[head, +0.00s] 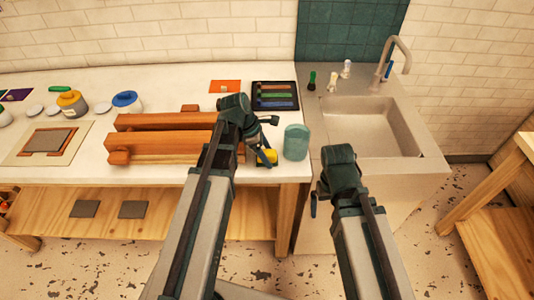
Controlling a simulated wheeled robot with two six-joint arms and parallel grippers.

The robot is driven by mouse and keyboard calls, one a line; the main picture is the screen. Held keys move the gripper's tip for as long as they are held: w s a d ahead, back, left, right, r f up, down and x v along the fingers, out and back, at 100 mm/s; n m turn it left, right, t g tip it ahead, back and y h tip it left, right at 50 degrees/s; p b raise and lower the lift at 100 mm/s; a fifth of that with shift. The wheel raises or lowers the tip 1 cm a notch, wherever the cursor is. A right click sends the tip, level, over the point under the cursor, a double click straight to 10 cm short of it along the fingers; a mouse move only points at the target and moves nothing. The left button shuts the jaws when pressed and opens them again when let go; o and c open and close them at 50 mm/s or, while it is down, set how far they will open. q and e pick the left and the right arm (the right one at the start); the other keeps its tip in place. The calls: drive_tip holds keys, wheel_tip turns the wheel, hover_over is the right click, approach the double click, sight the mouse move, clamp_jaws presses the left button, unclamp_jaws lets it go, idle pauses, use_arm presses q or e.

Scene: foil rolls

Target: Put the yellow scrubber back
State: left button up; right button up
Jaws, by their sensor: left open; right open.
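My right gripper (316,198) is open and empty, lower and to the right, in front of the sink unit.
Orange-brown rolls or blocks (160,145) lie left of my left gripper. A dark tray (275,104) with coloured strips sits behind. A sink (372,125) with faucet (390,62) is at right, with small bottles (332,83) behind.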

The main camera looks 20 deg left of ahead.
use_arm(q)
drive_tip(key=p+v, duration=1.1)
drive_tip(key=v, duration=0.1)
drive_tip(key=shift+r, duration=0.15)
drive_tip(key=b+x, duration=1.1)
drive_tip(key=x, duration=0.1)
drive_tip(key=shift+f, duration=0.2)
drive_tip(key=shift+r, duration=0.1)
